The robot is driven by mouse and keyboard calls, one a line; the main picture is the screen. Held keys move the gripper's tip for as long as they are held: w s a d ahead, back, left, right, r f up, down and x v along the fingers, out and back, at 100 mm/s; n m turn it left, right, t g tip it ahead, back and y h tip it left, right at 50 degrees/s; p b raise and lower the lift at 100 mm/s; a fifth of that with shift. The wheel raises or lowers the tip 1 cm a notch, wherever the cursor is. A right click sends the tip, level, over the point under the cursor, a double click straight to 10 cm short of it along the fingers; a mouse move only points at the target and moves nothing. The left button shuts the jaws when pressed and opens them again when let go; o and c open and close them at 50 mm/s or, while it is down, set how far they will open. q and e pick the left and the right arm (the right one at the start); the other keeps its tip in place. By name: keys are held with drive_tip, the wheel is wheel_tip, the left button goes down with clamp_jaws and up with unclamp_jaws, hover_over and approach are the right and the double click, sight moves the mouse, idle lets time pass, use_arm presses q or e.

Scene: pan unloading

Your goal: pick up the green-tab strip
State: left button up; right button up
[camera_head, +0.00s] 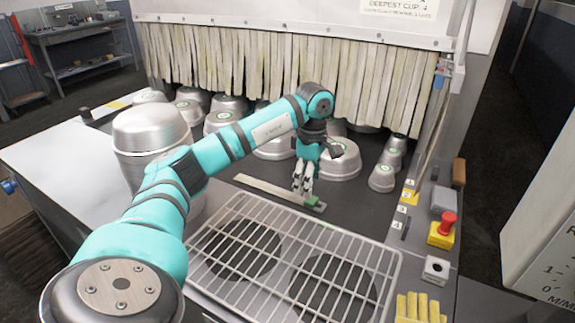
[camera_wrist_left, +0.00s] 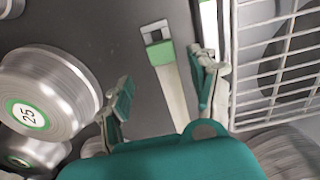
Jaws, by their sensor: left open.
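The green-tab strip (camera_head: 262,189) is a long, flat pale strip lying on the dark worktop behind the wire rack. Its green tab is at its right end in the head view. In the left wrist view the strip (camera_wrist_left: 174,91) and its green tab, with a metal end piece, show between the spread fingers. My left gripper (camera_head: 303,186) points down over the strip close to the tab end. It is open, with nothing between its fingers; in the left wrist view its fingers (camera_wrist_left: 163,92) stand on either side of the strip. I cannot tell the exact height. My right gripper is not in view.
A wire rack (camera_head: 295,215) lies in front of the strip. Upturned metal pans with round labels (camera_head: 338,160) stand behind and right, and a tall stack (camera_head: 150,130) stands left. A strip curtain (camera_head: 230,65) hangs behind. A red button (camera_head: 447,222) is at right.

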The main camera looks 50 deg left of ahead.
sight(311, 204)
use_arm(q)
drive_tip(key=f, duration=0.2)
drive_tip(key=f+p, duration=0.1)
drive_tip(key=shift+s+d+f, duration=0.1)
drive_tip(key=shift+s+f, duration=0.15)
drive_tip(key=shift+f, duration=0.8)
drive_tip(key=c, duration=1.2)
